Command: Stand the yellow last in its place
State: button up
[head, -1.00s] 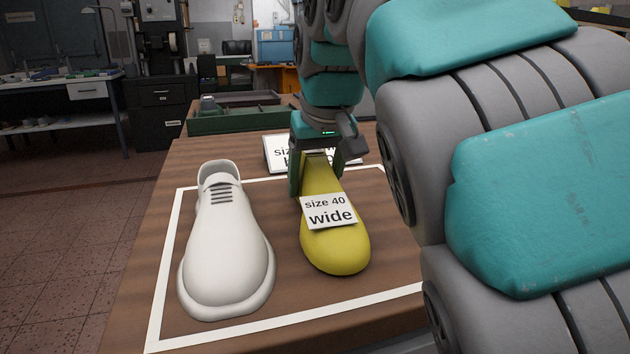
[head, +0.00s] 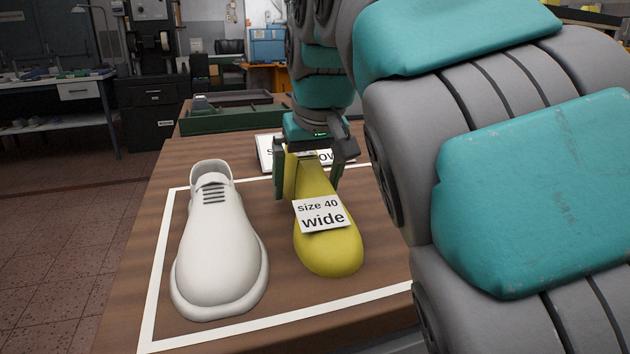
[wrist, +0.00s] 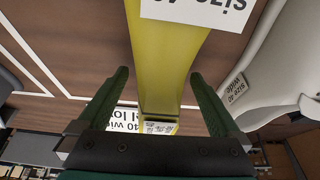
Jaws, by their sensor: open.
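The yellow last (head: 328,250) rests sole down on the table with its toe toward me, inside a white outline (head: 160,265). It carries a "size 40 wide" label (head: 321,214). A white shoe (head: 219,250) stands left of it with a gap between. My gripper (head: 309,190) is open at the last's heel end, one finger on each side. In the wrist view the yellow last (wrist: 166,60) passes between the spread fingers of my gripper (wrist: 159,75), with visible gaps on both sides. The white shoe (wrist: 285,70) shows there with a "size 40 wide" label.
A white sign (head: 265,152) lies or leans behind the last, partly hidden by my gripper. A green tray (head: 230,118) sits at the table's back. Bare wood is left between the shoe and the last. My arm covers the right side.

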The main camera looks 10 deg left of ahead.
aim_at(312, 165)
jog(key=shift+v, duration=3.8)
jog(key=shift+s+d+f, duration=0.1)
jog(key=shift+s+d, duration=0.05)
jog(key=shift+s, duration=0.1)
jog(key=s+d, duration=0.5)
jog(key=s, duration=0.4)
jog(key=s+d+b, duration=0.1)
jog(key=s+d, duration=0.5)
jog(key=s, duration=0.3)
jog(key=shift+s+r, duration=0.35)
jog(key=shift+d, duration=0.1)
